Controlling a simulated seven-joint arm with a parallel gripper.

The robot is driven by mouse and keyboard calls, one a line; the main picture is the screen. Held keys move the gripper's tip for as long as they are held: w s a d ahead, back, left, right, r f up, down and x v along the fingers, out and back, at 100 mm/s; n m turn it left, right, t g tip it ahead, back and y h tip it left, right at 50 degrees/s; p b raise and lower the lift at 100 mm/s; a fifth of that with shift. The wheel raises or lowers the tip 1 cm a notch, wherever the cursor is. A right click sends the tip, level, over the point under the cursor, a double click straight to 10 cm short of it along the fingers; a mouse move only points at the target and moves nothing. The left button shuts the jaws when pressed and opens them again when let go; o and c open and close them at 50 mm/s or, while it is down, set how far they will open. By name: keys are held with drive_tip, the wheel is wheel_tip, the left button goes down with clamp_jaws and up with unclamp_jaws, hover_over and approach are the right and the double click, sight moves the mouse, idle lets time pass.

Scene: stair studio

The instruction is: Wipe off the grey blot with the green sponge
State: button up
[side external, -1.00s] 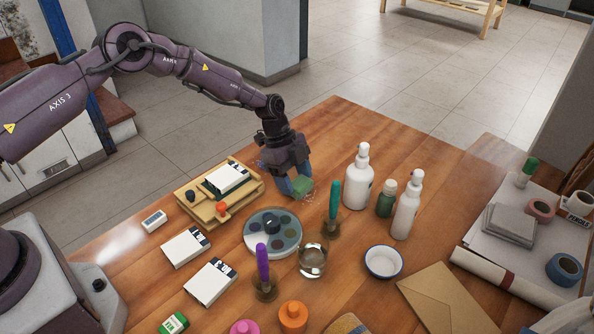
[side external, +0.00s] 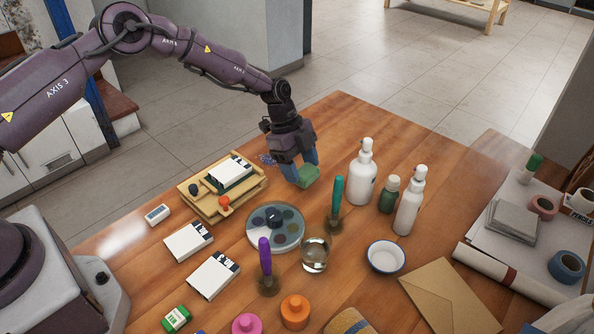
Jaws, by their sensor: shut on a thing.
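My gripper (side external: 303,171) is shut on the green sponge (side external: 308,177), its blue fingers on either side of it. The sponge is low over the wooden table, behind the round palette; I cannot tell whether it touches the wood. A small speckled grey-blue patch (side external: 267,158), which looks like the grey blot, shows just left of my gripper, behind the wooden tray. Part of this patch may be hidden by my gripper.
The wooden tray (side external: 210,207) and round palette (side external: 284,241) are nearest, to the left and front. A teal-handled brush (side external: 338,196), white bottles (side external: 361,176) and a green bottle (side external: 388,196) stand to the right. The table's far corner is clear.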

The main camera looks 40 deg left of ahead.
drive_tip(key=shift+r, duration=2.7)
